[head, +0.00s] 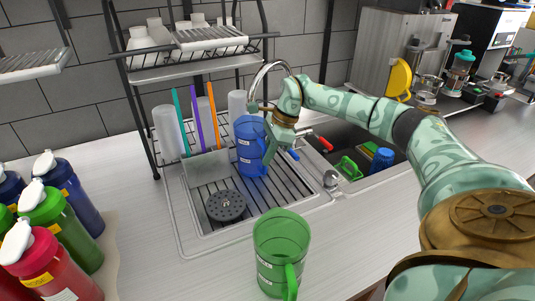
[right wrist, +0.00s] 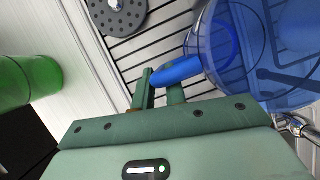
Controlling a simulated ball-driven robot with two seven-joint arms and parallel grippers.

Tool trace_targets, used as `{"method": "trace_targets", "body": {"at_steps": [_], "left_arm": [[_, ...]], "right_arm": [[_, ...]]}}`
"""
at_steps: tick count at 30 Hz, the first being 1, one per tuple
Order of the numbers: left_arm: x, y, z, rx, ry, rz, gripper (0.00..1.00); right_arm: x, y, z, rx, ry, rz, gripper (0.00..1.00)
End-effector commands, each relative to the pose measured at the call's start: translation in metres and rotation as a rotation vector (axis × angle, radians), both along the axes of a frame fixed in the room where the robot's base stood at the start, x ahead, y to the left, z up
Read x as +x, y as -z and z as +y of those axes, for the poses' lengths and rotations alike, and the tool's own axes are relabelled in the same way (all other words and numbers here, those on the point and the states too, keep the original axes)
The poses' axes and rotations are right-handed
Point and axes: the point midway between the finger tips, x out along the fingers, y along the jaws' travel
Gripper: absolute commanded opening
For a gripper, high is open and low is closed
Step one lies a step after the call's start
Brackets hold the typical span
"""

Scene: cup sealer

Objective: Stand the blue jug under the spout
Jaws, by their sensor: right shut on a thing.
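The blue jug (head: 250,152) is upright over the slatted drainer, below the end of the curved chrome spout (head: 268,68). Whether its base touches the slats I cannot tell. My right gripper (head: 274,140) is at the jug's right side. In the right wrist view the gripper (right wrist: 160,90) is shut on the handle of the jug (right wrist: 215,45), whose wide body fills the upper right. My left gripper is not in view.
A dark perforated disc (head: 225,206) lies in front of the jug. A green jug (head: 281,250) stands on the near counter. Straws in a holder (head: 207,168) and clear cups (head: 167,130) are left of the blue jug. A sink (head: 350,155) is at right, bottles (head: 60,220) at left.

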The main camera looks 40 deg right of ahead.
Motion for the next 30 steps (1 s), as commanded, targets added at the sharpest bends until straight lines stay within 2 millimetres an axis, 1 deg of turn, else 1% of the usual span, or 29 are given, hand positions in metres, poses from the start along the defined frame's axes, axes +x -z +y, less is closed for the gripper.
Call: {"method": "trace_targets", "body": {"at_steps": [10,18,19,20,21,30], "left_arm": [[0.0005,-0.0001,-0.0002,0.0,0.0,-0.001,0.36],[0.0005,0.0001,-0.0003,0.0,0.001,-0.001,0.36],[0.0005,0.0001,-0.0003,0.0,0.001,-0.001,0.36],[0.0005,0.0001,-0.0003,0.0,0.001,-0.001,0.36],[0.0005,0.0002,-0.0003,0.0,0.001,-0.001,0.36],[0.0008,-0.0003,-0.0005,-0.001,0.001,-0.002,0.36]], "right_arm": [[-0.0002,0.0077,0.0002,0.001,0.001,0.001,0.0],[-0.0007,0.0101,0.0003,0.0,0.0,0.004,0.0],[-0.0008,0.0102,0.0003,0.0,0.0,0.004,0.19],[-0.0008,0.0103,0.0004,0.0,0.0,0.004,0.27],[-0.0007,0.0102,0.0004,0.0,0.0,0.004,0.38],[-0.0006,0.0079,-0.0003,0.0,0.001,0.002,0.39]]}}
